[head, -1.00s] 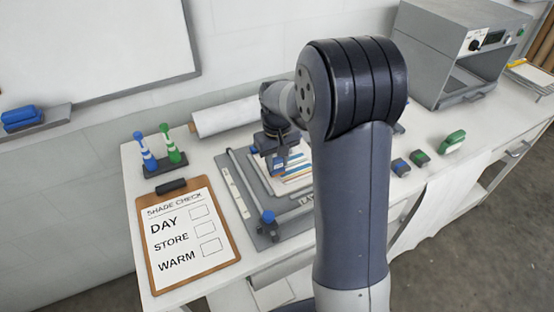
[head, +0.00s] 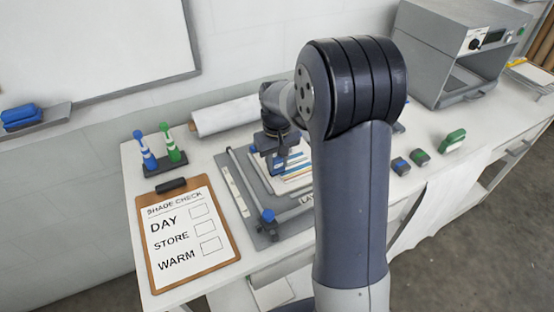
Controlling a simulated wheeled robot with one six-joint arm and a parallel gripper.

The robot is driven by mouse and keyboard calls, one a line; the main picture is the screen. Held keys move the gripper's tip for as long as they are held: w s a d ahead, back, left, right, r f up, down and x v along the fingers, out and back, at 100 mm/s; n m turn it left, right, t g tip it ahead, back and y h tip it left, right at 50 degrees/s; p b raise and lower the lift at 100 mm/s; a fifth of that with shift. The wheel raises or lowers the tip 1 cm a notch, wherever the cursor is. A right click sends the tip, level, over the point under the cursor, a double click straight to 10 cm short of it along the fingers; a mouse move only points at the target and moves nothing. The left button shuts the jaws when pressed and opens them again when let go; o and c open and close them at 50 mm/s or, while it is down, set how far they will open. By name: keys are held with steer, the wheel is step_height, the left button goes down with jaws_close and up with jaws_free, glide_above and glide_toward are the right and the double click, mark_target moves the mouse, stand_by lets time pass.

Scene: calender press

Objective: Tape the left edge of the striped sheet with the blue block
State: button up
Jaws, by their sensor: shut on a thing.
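The striped sheet (head: 297,172), white with blue and orange-brown bands, lies on the grey board (head: 262,183) in the middle of the table. My gripper (head: 275,162) points down at the sheet's left side, shut on a small dark blue block (head: 276,169). The block is at or just above the sheet's left edge; I cannot tell if it touches. My arm hides the right part of the sheet and board.
A roll (head: 228,116) lies behind. Small blue (head: 400,166) and green-topped (head: 420,157) blocks sit right.

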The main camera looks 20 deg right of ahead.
steer(key=shift+r+p, duration=3.1)
steer(key=shift+r, duration=0.95)
steer(key=shift+f, duration=0.1)
